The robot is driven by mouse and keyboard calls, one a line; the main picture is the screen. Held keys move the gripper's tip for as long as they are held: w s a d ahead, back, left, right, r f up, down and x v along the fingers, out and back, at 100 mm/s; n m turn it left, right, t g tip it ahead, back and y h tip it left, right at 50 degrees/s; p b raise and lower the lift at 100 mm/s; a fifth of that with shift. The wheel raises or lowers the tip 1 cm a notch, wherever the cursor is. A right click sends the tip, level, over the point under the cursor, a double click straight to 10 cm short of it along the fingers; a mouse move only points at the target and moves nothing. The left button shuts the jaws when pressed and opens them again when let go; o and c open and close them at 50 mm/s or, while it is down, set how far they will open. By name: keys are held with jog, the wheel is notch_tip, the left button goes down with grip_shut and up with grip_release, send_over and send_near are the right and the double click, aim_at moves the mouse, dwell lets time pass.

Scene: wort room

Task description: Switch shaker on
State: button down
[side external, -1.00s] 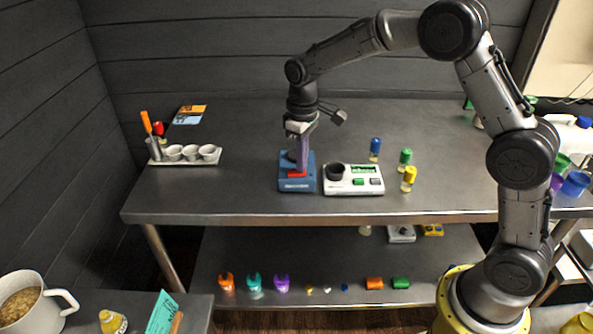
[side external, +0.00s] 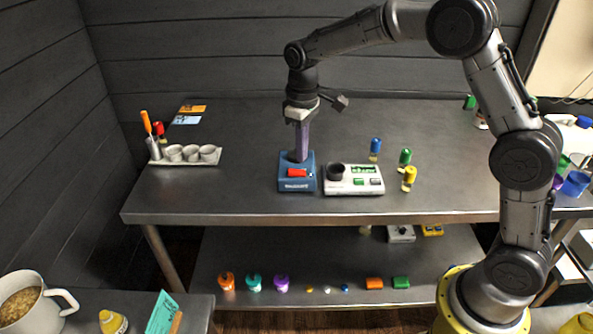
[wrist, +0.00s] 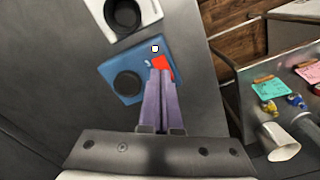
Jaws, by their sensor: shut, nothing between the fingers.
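The shaker is a blue box (side external: 290,186) on the table, with a red rocker switch (side external: 297,173) on its front. In the wrist view the blue box (wrist: 112,72) shows a round black top (wrist: 127,83), the red switch (wrist: 162,66) and a small bright white square (wrist: 155,49) beside the switch. My gripper (side external: 301,159) has long purple fingers and is shut and empty. It points down over the shaker. In the wrist view its fingertips (wrist: 160,73) overlap the near edge of the red switch. I cannot tell whether they touch it.
A white device (side external: 367,190) with a black cup and green buttons stands close at the shaker's right. Blue (side external: 375,146), green (side external: 405,157) and yellow (side external: 409,177) capped vials stand further right. A tray of metal cups (side external: 184,163) sits at the left. The table between is clear.

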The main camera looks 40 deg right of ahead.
jog(key=shift+r, duration=1.75)
jog(key=shift+r, duration=0.1)
notch_tip(320, 180, up, 9)
jog(key=t, duration=0.2)
send_over(302, 172)
jog(key=s, duration=0.5)
jog(key=s+r+t, duration=0.2)
jog(key=s+r, duration=0.3)
jog(key=s, duration=0.4)
jog(key=s+f+m, duration=0.1)
jog(key=s+f, duration=0.3)
jog(key=s, duration=0.4)
jog(key=s+d+f+m+t, duration=0.1)
jog(key=s+f, duration=0.3)
jog(key=s, duration=0.4)
jog(key=shift+f+m+t, duration=0.3)
jog(key=shift+m, duration=0.2)
